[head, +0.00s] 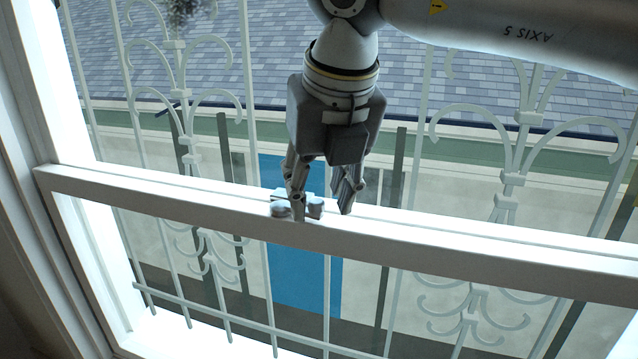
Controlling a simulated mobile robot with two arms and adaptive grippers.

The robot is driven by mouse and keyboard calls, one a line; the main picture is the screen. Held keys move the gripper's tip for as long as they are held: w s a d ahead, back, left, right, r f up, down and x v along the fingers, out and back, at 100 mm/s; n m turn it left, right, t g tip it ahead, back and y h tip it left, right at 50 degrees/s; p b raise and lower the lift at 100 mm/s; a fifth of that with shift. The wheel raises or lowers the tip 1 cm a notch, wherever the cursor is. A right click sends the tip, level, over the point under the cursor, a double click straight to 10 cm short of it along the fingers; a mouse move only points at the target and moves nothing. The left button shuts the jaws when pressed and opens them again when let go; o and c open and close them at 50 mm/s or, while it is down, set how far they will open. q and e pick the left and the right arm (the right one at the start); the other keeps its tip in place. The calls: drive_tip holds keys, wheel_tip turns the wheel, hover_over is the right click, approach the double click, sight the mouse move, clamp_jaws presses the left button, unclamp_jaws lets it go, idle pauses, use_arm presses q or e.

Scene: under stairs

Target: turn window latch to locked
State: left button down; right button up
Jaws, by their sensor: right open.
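The window latch (282,210) is a small shiny metal piece on top of the white horizontal window rail (440,246), left of the picture's middle. My right gripper (322,212) points down from above at the latch. Its fingers are apart, one in front of the latch and the other to its right, just above the rail. The left finger partly hides the latch, so I cannot tell which way its lever points or whether a finger touches it. My left gripper is not in view.
White window frame (62,120) runs up the left side. Beyond the glass stand ornate white metal bars (512,180), a blue panel (300,285) and a tiled roof (250,60). The rail is clear on both sides of the latch.

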drive_tip(key=shift+a+f, duration=0.2)
drive_tip(key=shift+f, duration=0.25)
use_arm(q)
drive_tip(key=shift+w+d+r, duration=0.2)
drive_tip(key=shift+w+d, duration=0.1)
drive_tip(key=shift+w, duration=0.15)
use_arm(e)
drive_tip(key=shift+w, duration=0.1)
clamp_jaws()
drive_tip(key=shift+w+d+f+n+b, duration=0.2)
drive_tip(key=shift+n+b, duration=0.2)
drive_tip(key=shift+b, duration=0.3)
drive_tip(key=shift+w+d+r+n+y+b, duration=0.15)
drive_tip(key=shift+w+n+y+b, duration=0.15)
drive_tip(key=shift+n+y, duration=0.3)
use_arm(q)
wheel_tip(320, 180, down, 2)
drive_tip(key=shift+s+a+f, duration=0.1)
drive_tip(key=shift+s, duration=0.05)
use_arm(e)
drive_tip(key=shift+r, duration=0.1)
